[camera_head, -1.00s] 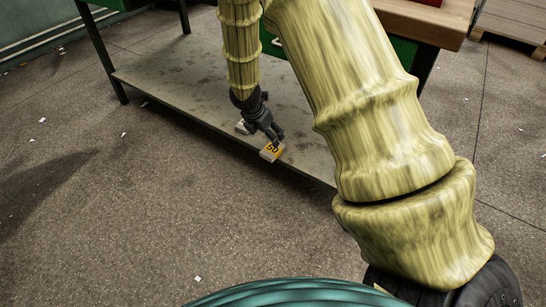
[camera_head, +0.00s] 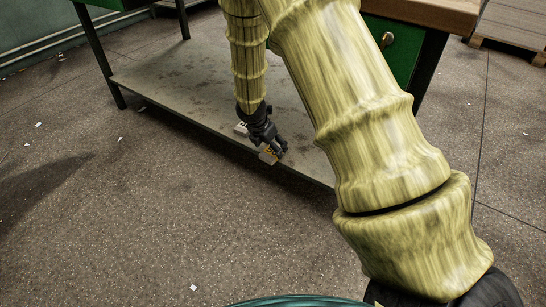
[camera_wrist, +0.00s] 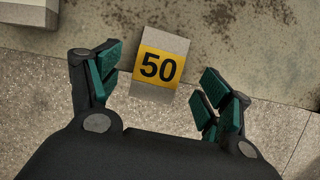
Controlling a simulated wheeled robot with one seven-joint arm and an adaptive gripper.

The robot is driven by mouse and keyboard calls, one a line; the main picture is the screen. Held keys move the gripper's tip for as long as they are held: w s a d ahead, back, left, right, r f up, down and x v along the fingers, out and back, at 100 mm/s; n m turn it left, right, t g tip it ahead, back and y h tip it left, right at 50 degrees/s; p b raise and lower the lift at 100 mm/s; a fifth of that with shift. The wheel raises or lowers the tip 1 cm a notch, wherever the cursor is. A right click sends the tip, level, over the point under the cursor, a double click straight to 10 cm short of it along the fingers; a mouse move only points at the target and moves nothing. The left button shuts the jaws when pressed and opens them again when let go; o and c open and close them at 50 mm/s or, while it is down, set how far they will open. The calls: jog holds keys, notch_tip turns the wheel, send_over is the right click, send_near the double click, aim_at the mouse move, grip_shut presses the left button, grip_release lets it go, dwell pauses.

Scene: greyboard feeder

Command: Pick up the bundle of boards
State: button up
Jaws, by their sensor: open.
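The bundle of boards is a small pale grey block with a yellow band marked 50 (camera_wrist: 160,66). It lies on the low grey shelf (camera_head: 165,96) of the workbench, at the front edge. In the head view the bundle (camera_head: 268,157) is partly hidden by my gripper (camera_head: 278,150). In the wrist view my gripper (camera_wrist: 158,95) is open, with green-padded fingers to the left and right of the bundle's near end. The fingers are apart from it in the picture, and nothing is held. I cannot tell the exact height of the fingertips over the shelf.
A second pale block (camera_wrist: 28,12) lies behind and left of the bundle; it also shows in the head view (camera_head: 240,129). The green bench drawer (camera_head: 395,45) and wooden top (camera_head: 440,14) are above the shelf.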

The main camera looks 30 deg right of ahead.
aim_at(273, 152)
jog(key=shift+b+x, duration=1)
jog(key=shift+x, duration=0.55)
jog(key=shift+a, duration=0.1)
jog(key=shift+f+p, duration=0.25)
jog(key=shift+p, duration=0.2)
jog(key=shift+c, duration=0.4)
jog(key=shift+s, duration=0.1)
jog(key=c, duration=1)
